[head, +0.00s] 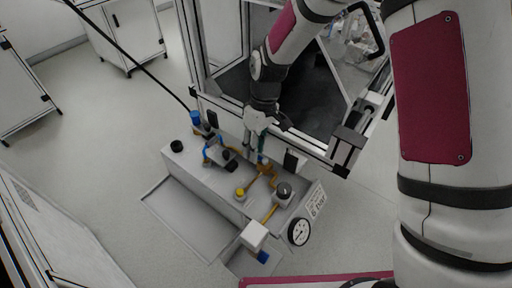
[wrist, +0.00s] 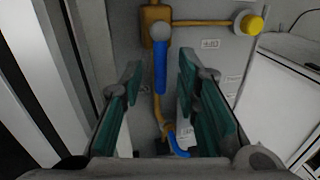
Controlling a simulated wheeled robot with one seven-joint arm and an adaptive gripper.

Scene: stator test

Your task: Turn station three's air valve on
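A blue valve lever (wrist: 160,68) with a grey round end sits on brass-coloured pipework (wrist: 155,25) in the wrist view. My gripper (wrist: 159,78) is open, with one green-padded finger on each side of the lever in the picture. I see a gap on both sides and no contact; I cannot tell how deep the lever sits between the fingers. In the head view my gripper (head: 258,150) points down at the back edge of the grey bench unit (head: 190,163), by the brass fittings (head: 265,170). My gripper hides the lever there. No station number is readable.
A yellow knob (wrist: 251,24) is on a side pipe at right; it also shows in the head view (head: 240,191). A framed enclosure (head: 225,95) stands close behind. Open floor lies left.

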